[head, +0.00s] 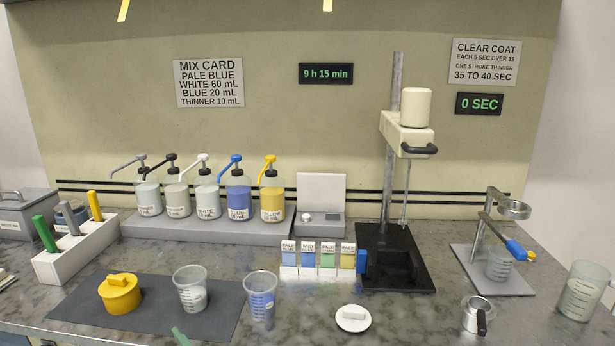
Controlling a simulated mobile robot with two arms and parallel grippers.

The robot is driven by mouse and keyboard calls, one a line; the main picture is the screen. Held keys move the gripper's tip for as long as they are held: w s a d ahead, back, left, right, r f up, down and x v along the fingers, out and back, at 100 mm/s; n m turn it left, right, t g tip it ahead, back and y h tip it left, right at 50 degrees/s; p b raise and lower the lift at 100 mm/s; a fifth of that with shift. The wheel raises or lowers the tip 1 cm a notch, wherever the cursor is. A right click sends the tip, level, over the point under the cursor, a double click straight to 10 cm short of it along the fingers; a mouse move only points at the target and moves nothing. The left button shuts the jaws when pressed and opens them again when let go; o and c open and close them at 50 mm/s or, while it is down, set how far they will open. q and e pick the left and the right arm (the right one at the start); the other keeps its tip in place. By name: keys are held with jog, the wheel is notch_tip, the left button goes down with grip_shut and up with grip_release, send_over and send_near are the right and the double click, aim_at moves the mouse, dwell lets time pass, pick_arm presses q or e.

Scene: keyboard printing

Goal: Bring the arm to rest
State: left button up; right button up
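Neither of my arms nor grippers shows in the head view. The marbled worktop (300,328) stands before me. A dark mat (75,315) on its left side carries a yellow lidded pot (120,293) and a clear cup with pale contents (191,289). A small white lidded dish (352,318) sits at the front middle. A small metal cup with a dark handle (477,316) stands at the front right.
Several pump bottles (206,199) stand on a grey tray at the back. A tall mixer stand (391,257) stands right of centre. A metal ring stand (478,254) and a large cup (582,291) are at the right. A white rack with coloured handles (77,253) is at left.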

pick_arm(q)
jog(key=s+f+n+g+h, duration=0.5)
jog(key=s+f+n, duration=0.6)
jog(key=s+n, duration=0.15)
jog(key=s+d+f+n+g+h, duration=0.35)
jog(key=s+d+n+h, duration=0.55)
jog(key=s+n, duration=0.4)
notch_tip(320, 180, down, 24)
jog(key=s+d+m+g+y, duration=0.1)
jog(key=s+m+g, duration=0.1)
jog(key=s+a+f+g, duration=0.1)
jog(key=s+a+f, duration=0.1)
jog(key=s+f, duration=1.6)
jog(key=shift+a+y, duration=0.3)
jog(key=shift+a, duration=0.1)
pick_arm(e)
jog(key=shift+w+a, duration=0.35)
jog(key=shift+a, duration=0.05)
